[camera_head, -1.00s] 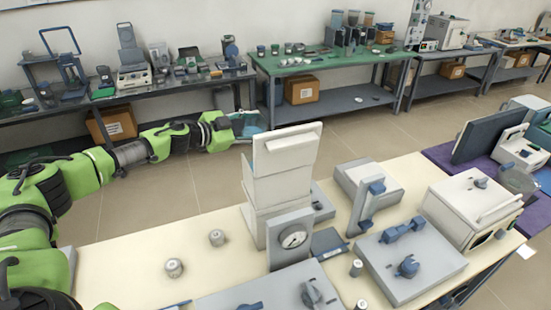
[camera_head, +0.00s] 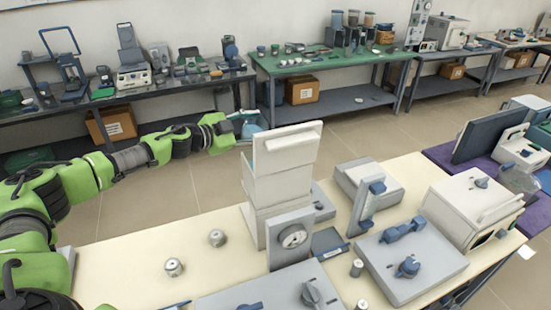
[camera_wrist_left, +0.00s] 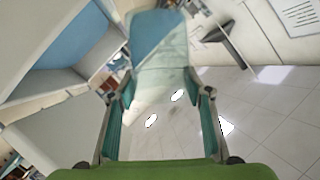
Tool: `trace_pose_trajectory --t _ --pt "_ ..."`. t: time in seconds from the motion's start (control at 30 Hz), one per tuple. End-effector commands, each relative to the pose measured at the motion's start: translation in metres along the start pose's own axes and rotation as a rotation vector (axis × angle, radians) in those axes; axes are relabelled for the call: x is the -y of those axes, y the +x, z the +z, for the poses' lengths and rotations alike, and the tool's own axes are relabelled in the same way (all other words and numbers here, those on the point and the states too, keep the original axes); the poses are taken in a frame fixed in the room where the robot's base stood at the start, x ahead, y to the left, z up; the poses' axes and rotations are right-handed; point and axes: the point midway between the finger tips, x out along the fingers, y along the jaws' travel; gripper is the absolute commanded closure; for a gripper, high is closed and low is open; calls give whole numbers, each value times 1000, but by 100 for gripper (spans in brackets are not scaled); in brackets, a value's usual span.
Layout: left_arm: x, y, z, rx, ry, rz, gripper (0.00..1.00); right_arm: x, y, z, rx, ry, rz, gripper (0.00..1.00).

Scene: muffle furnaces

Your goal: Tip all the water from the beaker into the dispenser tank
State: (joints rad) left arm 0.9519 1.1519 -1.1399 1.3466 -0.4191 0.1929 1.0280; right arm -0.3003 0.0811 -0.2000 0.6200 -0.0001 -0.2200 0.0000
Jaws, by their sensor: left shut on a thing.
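My left gripper (camera_head: 240,126) reaches in from the left and is shut on a clear beaker (camera_head: 258,126), just left of the white tower's top. In the left wrist view the beaker (camera_wrist_left: 165,75) sits between the two teal fingers (camera_wrist_left: 160,115). Blue water (camera_wrist_left: 152,32) shows at its far end, with a slanting edge, so the beaker looks tilted. The white tower (camera_head: 283,175) seems to be the dispenser; its tank opening is not clear in the head view. A white-walled box with a blue inside (camera_wrist_left: 75,50) is close by in the left wrist view. My right gripper is not in view.
The cream table (camera_head: 140,247) carries two small metal pots (camera_head: 174,267), a gauge box (camera_head: 291,240), grey units and a white furnace (camera_head: 472,208). Bare tabletop lies at the left. A green-topped bench (camera_head: 300,66) stands behind, across open floor.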

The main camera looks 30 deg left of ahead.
Motion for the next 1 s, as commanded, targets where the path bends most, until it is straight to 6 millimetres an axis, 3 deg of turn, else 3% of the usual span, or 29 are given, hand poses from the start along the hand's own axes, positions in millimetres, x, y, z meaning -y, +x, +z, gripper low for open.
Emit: trace_pose_trajectory --t 1.0 --pt "-1 0 0 0 67 -22 85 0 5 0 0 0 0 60"
